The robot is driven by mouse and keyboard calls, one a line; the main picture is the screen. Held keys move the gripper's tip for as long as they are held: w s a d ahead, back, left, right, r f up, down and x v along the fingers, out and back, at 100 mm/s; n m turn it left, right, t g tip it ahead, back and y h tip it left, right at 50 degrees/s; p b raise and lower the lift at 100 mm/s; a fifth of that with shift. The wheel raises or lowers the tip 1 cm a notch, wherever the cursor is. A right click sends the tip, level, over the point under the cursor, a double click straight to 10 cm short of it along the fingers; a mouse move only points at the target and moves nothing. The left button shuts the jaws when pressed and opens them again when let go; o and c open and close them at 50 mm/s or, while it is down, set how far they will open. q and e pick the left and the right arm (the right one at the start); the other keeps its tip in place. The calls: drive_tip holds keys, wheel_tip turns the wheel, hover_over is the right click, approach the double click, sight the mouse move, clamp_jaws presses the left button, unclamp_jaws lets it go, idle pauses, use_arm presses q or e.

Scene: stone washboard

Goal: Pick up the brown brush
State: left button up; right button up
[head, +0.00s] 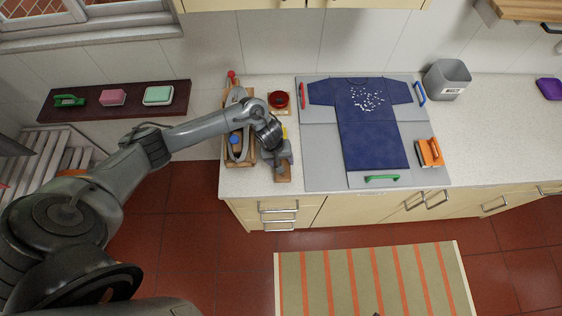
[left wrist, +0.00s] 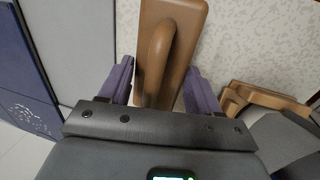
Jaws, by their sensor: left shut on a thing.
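The brown brush (head: 283,174) is near the counter's front edge, left of the grey board, partly hidden under my left gripper (head: 281,159). In the left wrist view the brown brush (left wrist: 184,22) has a flat wooden body and a raised rounded handle. The two purple fingers of my left gripper (left wrist: 158,80) stand on either side of it, shut on it. The brush looks at or very close to the counter surface; I cannot tell whether it is lifted. My right gripper is not in view.
A wooden rack (head: 225,160) with bottles stands close left of the gripper. The grey board (head: 320,150) with a blue shirt (head: 372,135) and an orange brush (head: 430,152) lies right. The counter (head: 500,130) at far right is mostly clear.

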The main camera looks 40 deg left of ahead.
use_arm(q)
wheel_tip(320, 180, up, 2)
drive_tip(key=shift+w+r, duration=0.1)
drive_tip(key=d+r+p, duration=0.1)
drive_tip(key=d+r, duration=0.2)
drive_tip(key=d, duration=0.2)
drive_tip(key=w+d+r+p, duration=0.1)
drive_tip(key=d+r, duration=0.2)
drive_tip(key=d, duration=0.3)
drive_tip(key=shift+w+d+r, duration=0.2)
drive_tip(key=shift+d+r, duration=0.05)
drive_tip(key=shift+d, duration=0.05)
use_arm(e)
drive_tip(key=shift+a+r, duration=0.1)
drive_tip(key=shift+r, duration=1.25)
